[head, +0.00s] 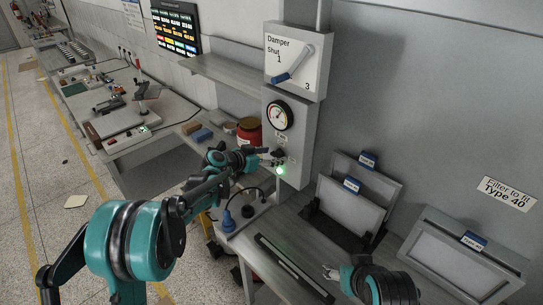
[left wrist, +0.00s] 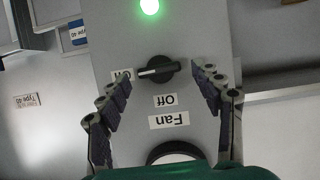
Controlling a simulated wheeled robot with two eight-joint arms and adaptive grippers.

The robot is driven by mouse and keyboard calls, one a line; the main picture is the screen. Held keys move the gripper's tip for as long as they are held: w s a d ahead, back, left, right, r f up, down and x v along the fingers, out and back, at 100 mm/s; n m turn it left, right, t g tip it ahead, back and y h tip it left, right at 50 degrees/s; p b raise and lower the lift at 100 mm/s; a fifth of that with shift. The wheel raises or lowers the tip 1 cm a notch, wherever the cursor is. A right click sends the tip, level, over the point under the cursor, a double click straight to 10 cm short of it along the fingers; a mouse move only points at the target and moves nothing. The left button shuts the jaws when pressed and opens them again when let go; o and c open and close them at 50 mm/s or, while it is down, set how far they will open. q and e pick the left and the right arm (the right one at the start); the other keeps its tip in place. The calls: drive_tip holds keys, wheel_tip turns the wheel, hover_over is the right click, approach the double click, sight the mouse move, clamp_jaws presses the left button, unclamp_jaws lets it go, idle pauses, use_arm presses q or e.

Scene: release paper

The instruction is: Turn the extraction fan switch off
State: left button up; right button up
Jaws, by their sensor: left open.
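The fan switch (left wrist: 160,70) is a black rotary knob on a grey panel. In the left wrist view, its white-marked handle points left to a partly covered label that seems to read "On". The upside-down labels "Off" (left wrist: 165,100) and "Fan" (left wrist: 169,121) sit below it. A green lamp (left wrist: 149,6) is lit and also shows in the head view (head: 281,170). My left gripper (left wrist: 165,80) is open, with its fingers on either side of the knob and no clear contact. In the head view, my left gripper (head: 272,158) is at the panel. My right gripper (head: 331,272) is low over the bench, too small to judge.
A round gauge (head: 279,115) and a damper lever (head: 294,65) are above the switch. A red container (head: 249,131) stands left of the panel. Framed filters (head: 350,203) stand on the bench to the right, with another filter housing (head: 460,255) farther right.

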use_arm(q)
drive_tip(key=c, duration=1.2)
drive_tip(key=shift+o, duration=0.2)
drive_tip(key=shift+a, duration=0.1)
drive_tip(key=n+b, duration=0.1)
drive_tip(key=n+g+h+b, duration=0.1)
drive_tip(key=n+b, duration=0.1)
drive_tip(key=shift+w+a+f+h, duration=0.2)
drive_tip(key=shift+w+h, duration=0.1)
drive_tip(key=n+h+b, duration=0.1)
drive_tip(key=n+g+h+b, duration=0.1)
drive_tip(key=n, duration=0.1)
drive_tip(key=shift+w+a+f+n+b, duration=0.15)
drive_tip(key=shift+a+f+n+b, duration=0.05)
drive_tip(key=shift+n+b, duration=0.1)
drive_tip(key=n+b, duration=0.1)
drive_tip(key=n+h, duration=0.1)
drive_tip(key=n+b, duration=0.1)
drive_tip(key=shift+w+f+n+g+h+b, duration=0.1)
drive_tip(key=shift+f+n+g+h+b, duration=0.2)
drive_tip(key=shift+h+b, duration=0.1)
drive_tip(key=shift+a+n+h+b, duration=0.1)
drive_tip(key=shift+n+h+b, duration=0.75)
drive_tip(key=shift+n, duration=0.65)
